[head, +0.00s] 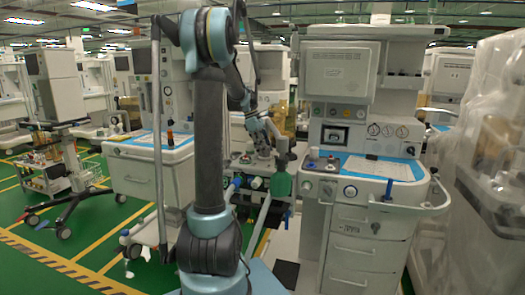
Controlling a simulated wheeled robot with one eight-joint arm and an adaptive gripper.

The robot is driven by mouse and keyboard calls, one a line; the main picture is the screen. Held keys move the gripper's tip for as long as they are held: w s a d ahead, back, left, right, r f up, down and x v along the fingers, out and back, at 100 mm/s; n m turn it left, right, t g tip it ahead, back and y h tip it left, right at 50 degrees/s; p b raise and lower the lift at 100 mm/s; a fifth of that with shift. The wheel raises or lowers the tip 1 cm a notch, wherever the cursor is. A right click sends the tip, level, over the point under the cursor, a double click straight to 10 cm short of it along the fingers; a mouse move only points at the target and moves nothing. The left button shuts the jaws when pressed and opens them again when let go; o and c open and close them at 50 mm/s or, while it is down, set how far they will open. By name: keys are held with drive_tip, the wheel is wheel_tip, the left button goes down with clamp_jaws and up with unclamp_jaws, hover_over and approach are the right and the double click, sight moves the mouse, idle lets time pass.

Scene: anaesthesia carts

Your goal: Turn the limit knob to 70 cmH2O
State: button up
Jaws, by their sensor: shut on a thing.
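My arm rises in the middle of the head view and bends over toward the machine. My gripper (263,151) is small in the picture, at the upper part of the breathing-circuit block (245,172) on the left side of the anaesthesia machine. It is shut on what appears to be the limit knob there. The fingers hide the knob, and its scale and pointer cannot be read at this size.
The anaesthesia cart (350,240) with drawers and a blue-topped work surface (402,171) stands right of the gripper. A green canister (281,184) hangs just below. Another cart (140,180) stands left. Plastic-wrapped equipment (490,170) is at the far right. Green floor is open at lower left.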

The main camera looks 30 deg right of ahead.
drive_tip(key=shift+m, duration=0.4)
drive_tip(key=o, duration=1.1)
drive_tip(key=v, duration=1.2)
drive_tip(key=shift+d, duration=0.1)
